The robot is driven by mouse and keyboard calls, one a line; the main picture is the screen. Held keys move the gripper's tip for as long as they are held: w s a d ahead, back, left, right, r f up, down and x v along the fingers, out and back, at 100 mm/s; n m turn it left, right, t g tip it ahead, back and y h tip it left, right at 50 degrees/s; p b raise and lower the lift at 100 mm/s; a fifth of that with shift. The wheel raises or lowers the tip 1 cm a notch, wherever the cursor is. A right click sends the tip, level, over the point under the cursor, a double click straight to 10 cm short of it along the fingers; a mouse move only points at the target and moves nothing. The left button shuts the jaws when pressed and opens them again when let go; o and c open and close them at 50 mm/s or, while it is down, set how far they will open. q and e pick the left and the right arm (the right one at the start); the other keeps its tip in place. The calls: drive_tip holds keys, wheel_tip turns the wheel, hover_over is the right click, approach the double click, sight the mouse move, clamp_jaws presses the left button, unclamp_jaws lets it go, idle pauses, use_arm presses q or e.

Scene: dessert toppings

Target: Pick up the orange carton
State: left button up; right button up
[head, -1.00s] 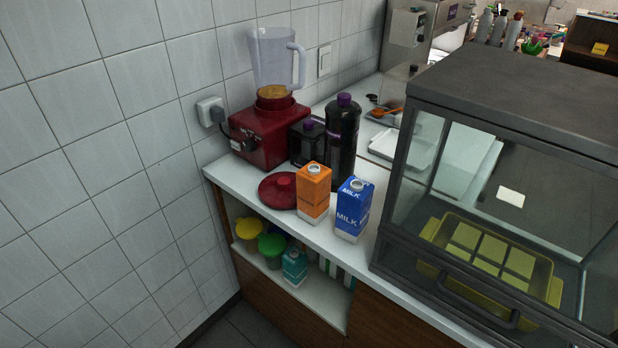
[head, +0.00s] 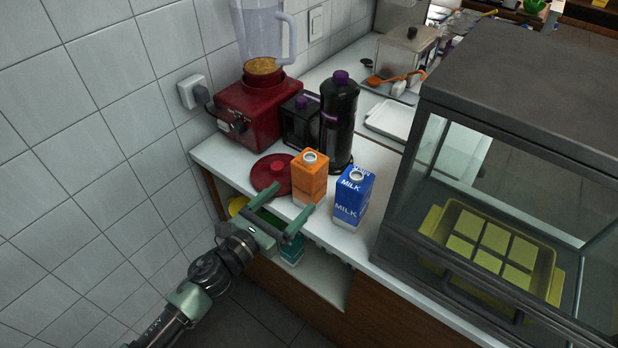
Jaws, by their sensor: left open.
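The orange carton (head: 309,181) stands upright on the white counter, between a red lid and a blue milk carton (head: 350,199). My left gripper (head: 286,205) is open and empty just in front of the orange carton's lower left, near the counter's front edge. One finger overlaps the lid's edge in the picture and the other reaches toward the carton's base. I cannot tell whether it touches the carton. My right gripper is not in view.
The red lid (head: 271,172) lies left of the carton. A red blender (head: 259,112) and a dark bottle (head: 338,120) stand behind. A glass display case (head: 520,100) with a yellow tray (head: 433,219) blocks the right. A teal carton (head: 292,252) sits on the shelf below.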

sight(302, 191)
use_arm(q)
drive_tip(key=p+x, duration=0.1)
drive_tip(key=x, duration=0.2)
drive_tip(key=p+x, duration=0.1)
drive_tip(key=x, duration=0.2)
drive_tip(key=shift+d+r, duration=0.15)
drive_tip(key=shift+d, duration=0.3)
drive_tip(key=shift+w+d, duration=0.3)
drive_tip(key=shift+w, duration=0.15)
clamp_jaws()
